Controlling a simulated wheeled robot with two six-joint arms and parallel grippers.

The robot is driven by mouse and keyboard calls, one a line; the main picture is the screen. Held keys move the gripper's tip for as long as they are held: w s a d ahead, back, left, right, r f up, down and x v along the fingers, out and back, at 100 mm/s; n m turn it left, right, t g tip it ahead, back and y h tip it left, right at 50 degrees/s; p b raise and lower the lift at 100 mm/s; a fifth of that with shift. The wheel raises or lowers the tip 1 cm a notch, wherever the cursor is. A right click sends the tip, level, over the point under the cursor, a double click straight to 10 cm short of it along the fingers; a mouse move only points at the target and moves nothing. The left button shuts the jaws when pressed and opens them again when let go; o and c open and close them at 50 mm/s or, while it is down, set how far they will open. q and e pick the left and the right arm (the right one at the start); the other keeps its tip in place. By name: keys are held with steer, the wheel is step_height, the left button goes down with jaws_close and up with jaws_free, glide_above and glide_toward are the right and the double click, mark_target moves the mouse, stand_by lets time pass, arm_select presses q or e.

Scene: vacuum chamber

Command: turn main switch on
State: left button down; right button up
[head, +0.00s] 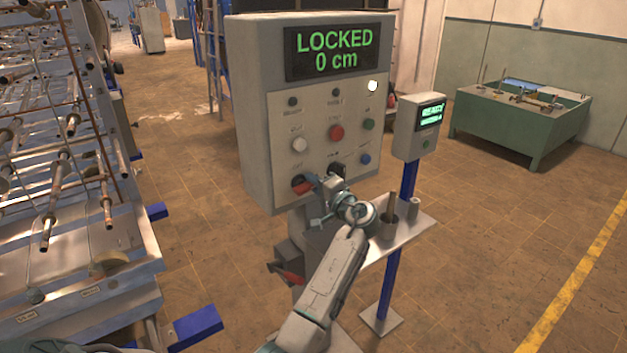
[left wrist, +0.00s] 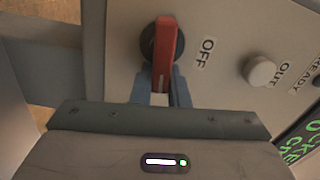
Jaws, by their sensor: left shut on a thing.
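The main switch is a red handle (head: 300,186) on a round dark base, low on the left of the grey control panel. In the left wrist view the red handle (left wrist: 166,52) stands upright in the picture, with the OFF label (left wrist: 206,52) to its right. The handle does not point at that label. My left gripper (head: 314,183) reaches the panel from the front. In the left wrist view its fingers (left wrist: 161,88) are shut on the lower end of the handle, one on each side. No ON label can be read. My right gripper is not in view.
The panel's display (head: 337,51) reads LOCKED, 0 cm. A white knob (head: 299,145) and a red button (head: 336,132) sit above the switch. A small shelf (head: 410,230) with cylinders is right of my arm. A blue post (head: 393,240) carries a smaller box (head: 417,127).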

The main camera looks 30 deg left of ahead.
arm_select(q)
steer(key=shift+f+m, duration=0.15)
steer(key=shift+m, duration=0.65)
steer(key=c, duration=1.4)
jaws_free()
steer(key=shift+f, duration=0.1)
